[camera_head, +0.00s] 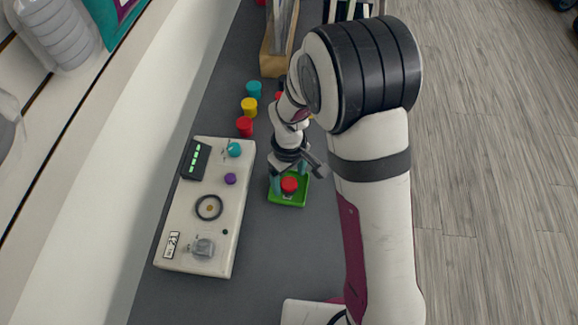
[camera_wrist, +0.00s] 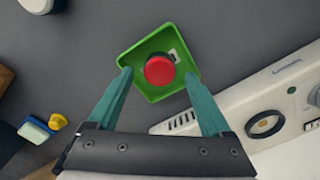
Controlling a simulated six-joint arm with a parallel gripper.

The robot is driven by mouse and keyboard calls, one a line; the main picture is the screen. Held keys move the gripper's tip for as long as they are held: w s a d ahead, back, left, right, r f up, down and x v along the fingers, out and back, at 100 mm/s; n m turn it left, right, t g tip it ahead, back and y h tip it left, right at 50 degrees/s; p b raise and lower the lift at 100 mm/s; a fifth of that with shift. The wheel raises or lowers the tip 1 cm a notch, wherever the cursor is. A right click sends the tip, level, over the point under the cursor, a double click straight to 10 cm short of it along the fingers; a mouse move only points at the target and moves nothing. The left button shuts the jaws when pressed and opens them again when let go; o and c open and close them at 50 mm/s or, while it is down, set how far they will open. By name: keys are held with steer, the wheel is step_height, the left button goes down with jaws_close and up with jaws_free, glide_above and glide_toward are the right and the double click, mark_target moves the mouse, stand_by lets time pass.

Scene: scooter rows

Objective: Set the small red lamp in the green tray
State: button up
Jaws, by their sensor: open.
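The green tray (camera_head: 287,200) lies on the dark grey bench, right of the white control panel. The small red lamp (camera_head: 289,185) is in the tray and looks upright. In the wrist view the red lamp (camera_wrist: 160,70) is near the middle of the green tray (camera_wrist: 133,62), with a small pale part beside it. My gripper (camera_wrist: 165,85) is open, its two teal fingers apart on either side of the lamp, neither seen touching it. In the head view my gripper (camera_head: 290,179) is at the tray. How high the fingertips are above the tray floor is hard to tell.
The white control panel (camera_head: 190,240) with knobs and a dial stands close to the left. Behind are a teal lamp (camera_head: 254,89), a yellow lamp (camera_head: 249,107) and a red lamp (camera_head: 244,127). A wooden holder (camera_head: 272,62) stands farther back. Bare bench lies in front of the tray.

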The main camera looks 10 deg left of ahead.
mark_target(289, 183)
step_height(289, 183, up, 11)
steer(key=s+d+r+m, duration=0.2)
steer(key=s+d+m, duration=0.1)
steer(key=s+m, duration=0.2)
steer(key=s+d+r+m+y, duration=0.1)
steer(key=s+d+r+m, duration=0.2)
steer(key=s, duration=0.5)
steer(key=s+d+r+m, duration=0.2)
steer(key=s+d+m, duration=0.3)
steer(key=s+m, duration=0.2)
steer(key=shift+r+y, duration=0.3)
steer(key=shift+y, duration=0.1)
